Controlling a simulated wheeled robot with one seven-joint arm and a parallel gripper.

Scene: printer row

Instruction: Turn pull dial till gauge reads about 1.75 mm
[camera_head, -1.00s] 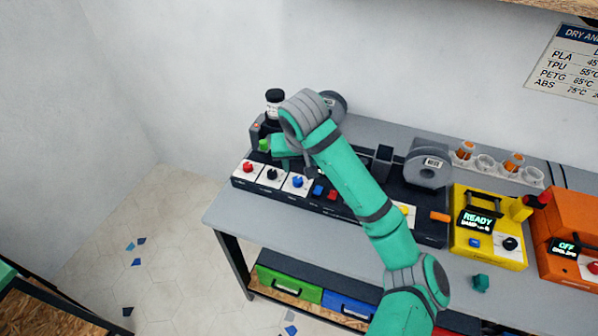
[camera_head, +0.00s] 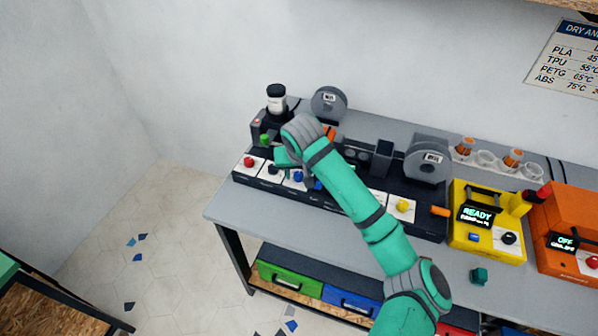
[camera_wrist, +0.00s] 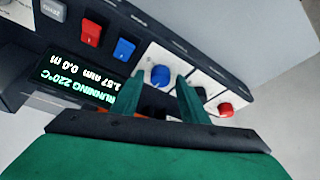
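In the wrist view a blue dial (camera_wrist: 160,75) sits on a white plate of the black machine. My gripper (camera_wrist: 158,86) is open, with a finger on each side of the dial and gaps beside it. I cannot tell how far the fingertips stand from the dial. The gauge display (camera_wrist: 75,85) is upside down there; it shows RUNNING 220°C and a reading that looks like 1.57 mm, with 0.0 m. In the head view the blue dial (camera_head: 298,177) is just below my wrist, and the fingers are mostly hidden. I cannot read which dial is labelled pull.
A black dial (camera_head: 272,169) and a red dial (camera_head: 248,162) are left of the blue one. Blue (camera_wrist: 124,49) and red (camera_wrist: 90,32) switches are close by. A yellow dial (camera_head: 402,205), a spool (camera_head: 427,160) and a yellow dryer (camera_head: 490,225) stand to the right.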

